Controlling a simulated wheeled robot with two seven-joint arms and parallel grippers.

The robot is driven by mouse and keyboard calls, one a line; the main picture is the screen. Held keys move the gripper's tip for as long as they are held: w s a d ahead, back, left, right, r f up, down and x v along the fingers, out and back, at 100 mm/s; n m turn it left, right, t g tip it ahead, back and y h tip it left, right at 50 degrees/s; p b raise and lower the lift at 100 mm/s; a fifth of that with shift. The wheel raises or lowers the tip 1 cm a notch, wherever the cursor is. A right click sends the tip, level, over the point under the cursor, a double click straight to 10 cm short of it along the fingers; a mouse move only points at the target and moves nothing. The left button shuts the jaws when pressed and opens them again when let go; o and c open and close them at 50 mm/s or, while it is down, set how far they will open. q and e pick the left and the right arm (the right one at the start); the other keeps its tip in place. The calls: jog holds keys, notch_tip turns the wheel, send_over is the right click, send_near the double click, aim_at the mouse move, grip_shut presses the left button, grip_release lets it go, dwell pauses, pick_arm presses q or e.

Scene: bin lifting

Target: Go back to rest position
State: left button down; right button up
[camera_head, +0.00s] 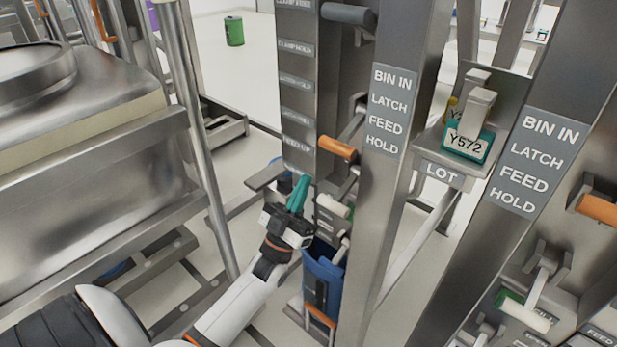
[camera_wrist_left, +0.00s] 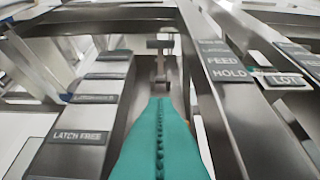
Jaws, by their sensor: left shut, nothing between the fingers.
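My left gripper (camera_head: 299,194) has teal fingers and is at the end of a white arm that comes in from the lower left. It is shut and empty, in front of the grey post with label plates. In the left wrist view its teal fingers (camera_wrist_left: 160,120) lie together, pointing toward a grey lever (camera_wrist_left: 160,60) between two posts. The lever looks apart from the fingertips, though the gap is hard to judge. My right gripper is not in either view.
A large steel bin (camera_head: 90,180) stands at left in a metal frame. Posts with label plates (camera_head: 387,110) and an orange handle (camera_head: 337,148) crowd the middle. A blue container (camera_head: 323,280) is below the gripper. A LOT shelf (camera_head: 442,172) holds a Y572 tag (camera_head: 466,145). A green can (camera_head: 234,31) stands on open floor behind.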

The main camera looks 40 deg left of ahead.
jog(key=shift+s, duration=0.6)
